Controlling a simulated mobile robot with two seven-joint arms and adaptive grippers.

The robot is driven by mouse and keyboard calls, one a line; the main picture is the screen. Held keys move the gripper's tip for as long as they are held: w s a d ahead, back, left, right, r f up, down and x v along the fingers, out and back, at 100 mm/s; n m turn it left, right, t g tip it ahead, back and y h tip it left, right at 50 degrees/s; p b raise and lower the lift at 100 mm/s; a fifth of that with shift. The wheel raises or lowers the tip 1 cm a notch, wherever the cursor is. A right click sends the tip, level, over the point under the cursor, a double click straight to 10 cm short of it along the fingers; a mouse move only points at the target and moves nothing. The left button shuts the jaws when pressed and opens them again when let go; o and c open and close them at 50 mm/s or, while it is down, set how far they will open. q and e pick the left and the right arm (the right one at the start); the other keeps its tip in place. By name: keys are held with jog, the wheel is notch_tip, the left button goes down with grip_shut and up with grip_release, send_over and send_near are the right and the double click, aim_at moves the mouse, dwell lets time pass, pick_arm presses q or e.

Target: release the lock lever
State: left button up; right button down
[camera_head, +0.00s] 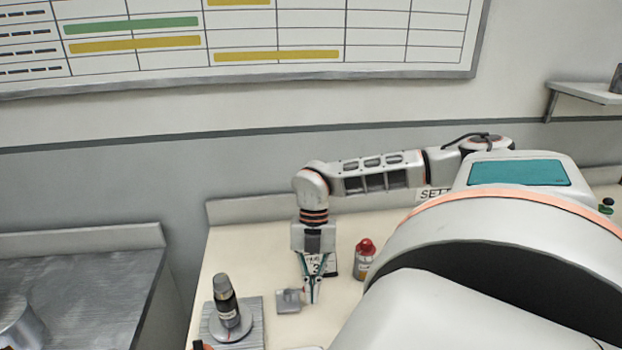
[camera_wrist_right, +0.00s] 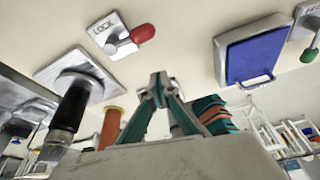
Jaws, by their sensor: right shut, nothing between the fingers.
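The lock lever has a red handle (camera_wrist_right: 143,33) and sits on a small light plate marked LOCK (camera_wrist_right: 107,28), in the upper left of the right wrist view. I cannot clearly make out the lever in the head view. My right gripper (camera_head: 311,300) points down over the cream bench in the head view. Its fingertips also show in the wrist view (camera_wrist_right: 158,78), together and empty. In that picture they appear below the lever, with a gap between. My left gripper is not in view.
A dark cylinder (camera_head: 225,290) stands on a ribbed grey plate (camera_head: 251,336) to the left. A red-topped bottle (camera_head: 365,260) stands to the right. A blue panel (camera_wrist_right: 256,56) shows in the wrist view.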

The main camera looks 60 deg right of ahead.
jog(key=v, duration=0.8)
jog(key=shift+w, duration=0.45)
jog(key=shift+r, duration=0.1)
